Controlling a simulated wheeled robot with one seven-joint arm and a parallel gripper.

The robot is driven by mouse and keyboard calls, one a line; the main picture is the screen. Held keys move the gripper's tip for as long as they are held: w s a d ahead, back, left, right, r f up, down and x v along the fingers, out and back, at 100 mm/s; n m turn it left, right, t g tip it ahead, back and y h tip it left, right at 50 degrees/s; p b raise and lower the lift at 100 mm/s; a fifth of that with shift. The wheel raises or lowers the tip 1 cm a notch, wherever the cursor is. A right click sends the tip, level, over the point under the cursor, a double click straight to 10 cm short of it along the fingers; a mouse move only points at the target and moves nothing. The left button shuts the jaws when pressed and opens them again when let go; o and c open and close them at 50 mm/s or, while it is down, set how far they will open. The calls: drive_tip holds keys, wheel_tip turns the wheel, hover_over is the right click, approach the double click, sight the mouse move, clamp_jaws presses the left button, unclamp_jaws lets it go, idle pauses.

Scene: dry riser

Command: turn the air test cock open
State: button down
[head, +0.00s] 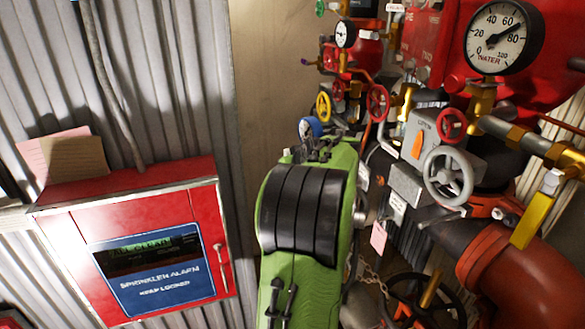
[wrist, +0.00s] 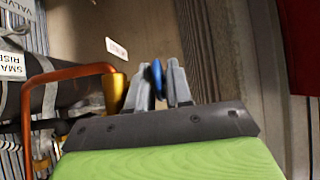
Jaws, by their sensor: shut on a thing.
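A small blue round handle (wrist: 157,76) sits between my gripper's two grey fingers in the wrist view, seen edge-on. In the head view the blue handle (head: 311,127) shows just beyond the far end of my green arm. I take it to be the air test cock's, but no readable label confirms it. My gripper (wrist: 160,70) is shut on this handle, and its fingers also show in the head view (head: 318,148). The cock's body is hidden behind the fingers and arm, and its open or closed position cannot be told.
A red sprinkler alarm box (head: 75,225) is at left. An orange bent pipe (wrist: 65,72) passes close beside the fingers.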

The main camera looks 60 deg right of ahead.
drive_tip(key=c, duration=1.4)
unclamp_jaws()
drive_tip(key=v, duration=1.5)
drive_tip(key=shift+s+a+r+b, duration=0.2)
drive_tip(key=shift+r+b, duration=0.05)
drive_tip(key=shift+b, duration=0.2)
